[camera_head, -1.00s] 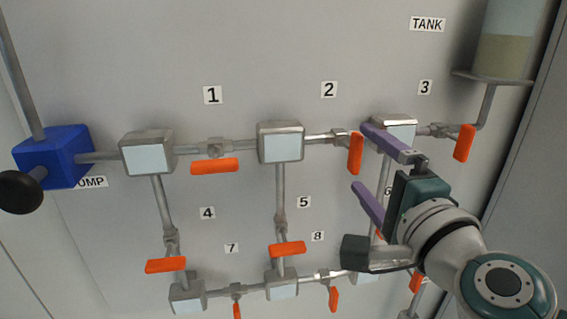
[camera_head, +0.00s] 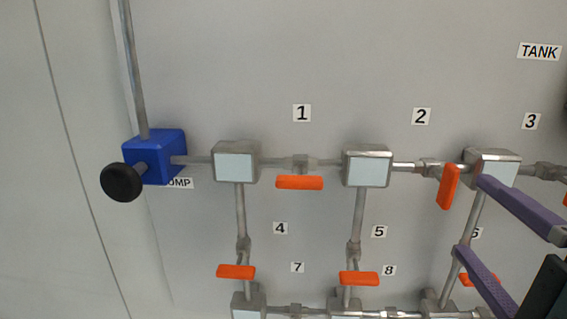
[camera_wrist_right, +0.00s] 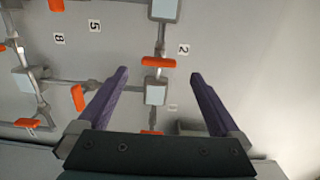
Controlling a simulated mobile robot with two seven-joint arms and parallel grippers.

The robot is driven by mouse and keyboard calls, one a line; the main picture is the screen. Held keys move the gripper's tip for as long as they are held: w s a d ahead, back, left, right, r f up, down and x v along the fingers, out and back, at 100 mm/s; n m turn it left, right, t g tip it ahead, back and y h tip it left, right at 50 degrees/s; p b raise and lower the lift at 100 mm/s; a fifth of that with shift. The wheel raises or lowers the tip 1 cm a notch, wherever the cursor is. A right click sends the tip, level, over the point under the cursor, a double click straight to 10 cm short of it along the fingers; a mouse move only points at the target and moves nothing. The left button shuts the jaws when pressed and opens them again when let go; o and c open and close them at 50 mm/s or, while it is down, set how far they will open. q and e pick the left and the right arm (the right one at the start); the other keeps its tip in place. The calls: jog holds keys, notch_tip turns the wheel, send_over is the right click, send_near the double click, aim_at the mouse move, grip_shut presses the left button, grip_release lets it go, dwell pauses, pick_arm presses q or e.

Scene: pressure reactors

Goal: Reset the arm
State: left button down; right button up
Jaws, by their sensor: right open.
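My right gripper (camera_head: 470,214) is at the lower right of the head view. The upper fingertip overlaps the lower edge of the metal junction block (camera_head: 492,167) between labels 2 and 3. The lower fingertip lies over the pipe below that block. In the right wrist view the open gripper (camera_wrist_right: 160,73) has its fingers on either side of this block (camera_wrist_right: 156,94) in the picture. The gap to the wall is hard to judge. My left gripper is in neither view.
Pipes on a grey wall carry orange handles, such as the horizontal one under label 1 (camera_head: 300,183) and the upright one near label 2 (camera_head: 448,187). A blue pump box (camera_head: 155,157) with a black knob (camera_head: 121,182) is at left. The far-left wall is bare.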

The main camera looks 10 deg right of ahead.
jog(key=s+a+f+n+g+y, duration=0.2)
jog(key=a+f+n+g+y, duration=0.15)
jog(key=a+n, duration=0.35)
jog(key=s+a+f+n+g+y, duration=0.2)
jog(key=s+a+n+g+y, duration=0.1)
jog(key=a+n+y, duration=0.4)
jog(key=s+d+f+n+g+h, duration=0.3)
jog(key=s+n, duration=0.1)
jog(key=s, duration=0.2)
jog(key=s+d+f+n+g+h, duration=0.2)
jog(key=s+d+n+g+h, duration=0.1)
jog(key=s+n+g, duration=0.15)
jog(key=w+r+p+v, duration=0.1)
jog(key=w+p+v, duration=0.2)
jog(key=p+v, duration=1)
jog(key=w+r+p+v, duration=0.1)
jog(key=w+p+v, duration=0.2)
jog(key=p+v, duration=1)
jog(key=shift+a+p, duration=0.25)
jog(key=shift+p, duration=0.15)
jog(key=shift+f+h, duration=0.1)
jog(key=shift+h, duration=0.15)
